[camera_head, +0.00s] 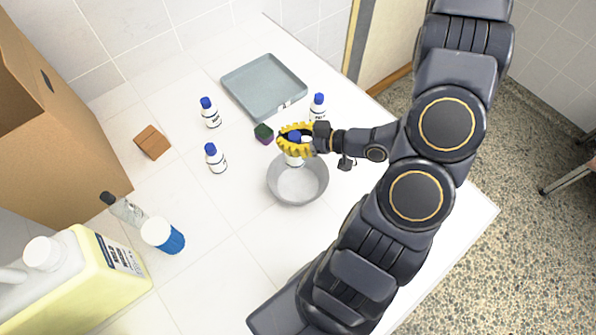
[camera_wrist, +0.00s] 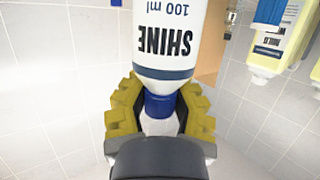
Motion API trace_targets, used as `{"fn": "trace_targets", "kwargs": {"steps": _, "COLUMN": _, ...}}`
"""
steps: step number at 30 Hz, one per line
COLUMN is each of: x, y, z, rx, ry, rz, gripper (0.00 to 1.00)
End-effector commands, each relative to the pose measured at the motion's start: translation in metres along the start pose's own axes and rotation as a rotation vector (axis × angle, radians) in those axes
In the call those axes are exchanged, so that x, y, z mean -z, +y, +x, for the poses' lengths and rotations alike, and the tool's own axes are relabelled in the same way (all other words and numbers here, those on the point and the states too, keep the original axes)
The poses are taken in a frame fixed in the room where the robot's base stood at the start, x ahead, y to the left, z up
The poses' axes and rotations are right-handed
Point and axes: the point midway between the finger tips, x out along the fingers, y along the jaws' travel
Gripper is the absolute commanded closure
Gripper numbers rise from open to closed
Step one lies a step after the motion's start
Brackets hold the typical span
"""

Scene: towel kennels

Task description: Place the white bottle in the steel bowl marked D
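A white bottle with a blue cap (camera_wrist: 165,40) is in my gripper (camera_head: 296,141). Its label reads "SHINE 100 ml" in the wrist view. The yellow fingers (camera_wrist: 160,108) are closed around its blue cap and neck. In the head view the bottle's white body (camera_head: 294,160) shows below the fingers, over the far part of the round steel bowl (camera_head: 298,190). I cannot tell whether its base touches the bowl. No letter D shows on the bowl. Three similar white bottles stand on the table: one far left (camera_head: 210,113), one nearer (camera_head: 215,158), one behind my gripper (camera_head: 318,106).
A grey tray (camera_head: 262,88) lies behind. A dark green and purple block (camera_head: 264,133) sits left of my gripper. A brown block (camera_head: 152,142), clear bottle (camera_head: 124,208), blue-white container (camera_head: 163,236), yellow jug (camera_head: 85,285) and cardboard box (camera_head: 60,140) are at left. Table left of the bowl is clear.

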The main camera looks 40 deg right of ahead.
Motion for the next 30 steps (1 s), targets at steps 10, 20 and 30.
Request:
{"fn": "trace_targets", "kwargs": {"steps": 10, "x": -0.024, "y": -0.016, "z": -0.003, "rx": 0.025, "ry": 0.000, "rz": -0.009, "gripper": 1.00}}
{"fn": "trace_targets", "kwargs": {"steps": 20, "x": -0.050, "y": -0.015, "z": 0.005, "rx": 0.023, "ry": -0.002, "rz": -0.012, "gripper": 1.00}}
{"fn": "trace_targets", "kwargs": {"steps": 30, "x": -0.081, "y": -0.015, "z": 0.015, "rx": 0.023, "ry": -0.002, "rz": -0.013, "gripper": 1.00}}
